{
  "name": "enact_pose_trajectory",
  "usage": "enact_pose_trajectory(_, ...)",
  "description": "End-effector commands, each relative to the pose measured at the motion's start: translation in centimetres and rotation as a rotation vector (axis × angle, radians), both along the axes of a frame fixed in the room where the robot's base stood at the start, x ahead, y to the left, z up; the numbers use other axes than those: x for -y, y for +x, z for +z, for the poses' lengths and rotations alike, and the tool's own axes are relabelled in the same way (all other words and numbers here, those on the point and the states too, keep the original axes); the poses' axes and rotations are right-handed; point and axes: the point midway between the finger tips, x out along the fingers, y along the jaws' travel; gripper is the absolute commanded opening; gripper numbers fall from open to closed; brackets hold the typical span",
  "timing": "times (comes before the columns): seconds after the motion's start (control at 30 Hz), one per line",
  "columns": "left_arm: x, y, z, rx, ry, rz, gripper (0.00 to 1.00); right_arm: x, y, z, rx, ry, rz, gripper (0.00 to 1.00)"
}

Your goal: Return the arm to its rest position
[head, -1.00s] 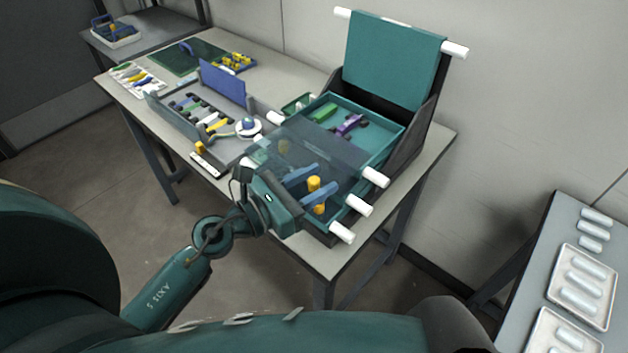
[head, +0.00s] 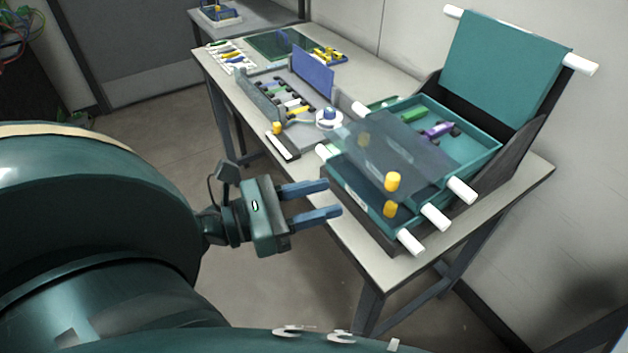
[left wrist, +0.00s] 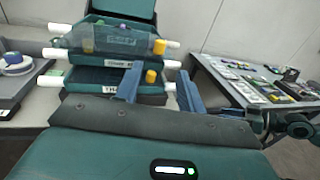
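My left gripper (head: 336,198) is open and empty. It hangs over the floor in front of the table, left of and apart from the teal drawer box. Its two blue fingers (left wrist: 160,88) also show apart in the left wrist view, with nothing between them that they touch.
The teal box (head: 480,165) stands at the table's near end, with white rods, yellow knobs (head: 392,182) and a clear panel (head: 390,150). Open floor lies below my gripper.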

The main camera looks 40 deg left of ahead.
Motion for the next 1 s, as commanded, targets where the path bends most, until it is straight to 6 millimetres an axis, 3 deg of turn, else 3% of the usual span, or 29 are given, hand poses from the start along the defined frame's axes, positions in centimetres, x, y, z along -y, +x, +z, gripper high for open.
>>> enact_pose_trajectory(0.63, -0.2, -0.4, 0.1, 0.001, -0.001, 0.001, 0.39, 0.1, 0.3, 0.2, 0.006, 0.015, -0.020, 0.41)
enact_pose_trajectory(0.73, -0.4, -0.2, 0.2, -0.025, -0.068, 0.016, 0.39, 0.1, 0.3, 0.4, 0.003, 0.012, -0.018, 0.41)
enact_pose_trajectory(0.87, -1.0, 0.8, 0.5, -0.169, -0.442, 0.101, 0.39, 0.2, 0.2, 1.3, -0.002, 0.000, -0.017, 0.41)
enact_pose_trajectory(1.0, -2.0, 2.2, -2.1, -0.472, -1.165, 0.265, 0.39, 0.5, 0.0, 2.3, -0.019, -0.024, -0.015, 0.41)
